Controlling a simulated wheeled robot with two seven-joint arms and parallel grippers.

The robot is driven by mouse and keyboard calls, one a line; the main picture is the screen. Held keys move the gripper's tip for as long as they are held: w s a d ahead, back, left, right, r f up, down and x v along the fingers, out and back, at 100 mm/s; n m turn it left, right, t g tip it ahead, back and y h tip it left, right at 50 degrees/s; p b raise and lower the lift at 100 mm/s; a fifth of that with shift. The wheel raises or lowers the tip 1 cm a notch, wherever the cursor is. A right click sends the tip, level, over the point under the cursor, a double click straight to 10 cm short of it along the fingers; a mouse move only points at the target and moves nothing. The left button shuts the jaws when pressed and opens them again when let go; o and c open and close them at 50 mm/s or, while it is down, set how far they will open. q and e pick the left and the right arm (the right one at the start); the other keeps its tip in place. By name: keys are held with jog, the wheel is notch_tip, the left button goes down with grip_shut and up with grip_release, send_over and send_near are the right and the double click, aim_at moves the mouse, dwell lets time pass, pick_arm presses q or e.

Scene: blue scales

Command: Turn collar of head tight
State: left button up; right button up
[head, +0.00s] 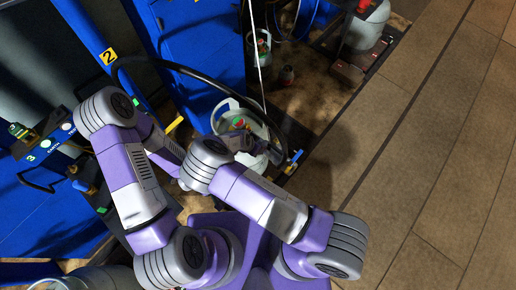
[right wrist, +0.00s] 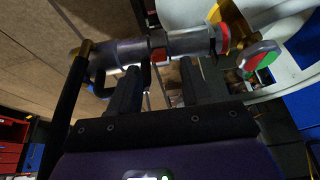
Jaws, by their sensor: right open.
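The grey metal filling head (right wrist: 125,52) lies across the top of the right wrist view. Its darker collar (right wrist: 157,42) is in the middle, just beyond my right gripper (right wrist: 158,74). The gripper's two fingers are apart, below the head, and I see nothing held between them; contact with the collar cannot be told. At its right end the head meets the cylinder valve, with brass parts and a red and green round piece (right wrist: 260,58). In the head view the white gas cylinder (head: 226,106) is partly behind my right arm. My left gripper's fingers are hidden behind arm links.
A black hose (head: 205,76) arches from the left down to the cylinder; it also shows in the right wrist view (right wrist: 66,115). Blue cabinets (head: 205,40) stand behind and left. Another cylinder (head: 368,28) is at the top right. The tiled floor on the right is clear.

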jog(key=b+x, duration=0.1)
jog(key=x, duration=0.5)
jog(key=shift+d+f, duration=0.15)
jog(key=shift+f, duration=0.05)
jog(key=shift+c, duration=0.2)
grip_shut()
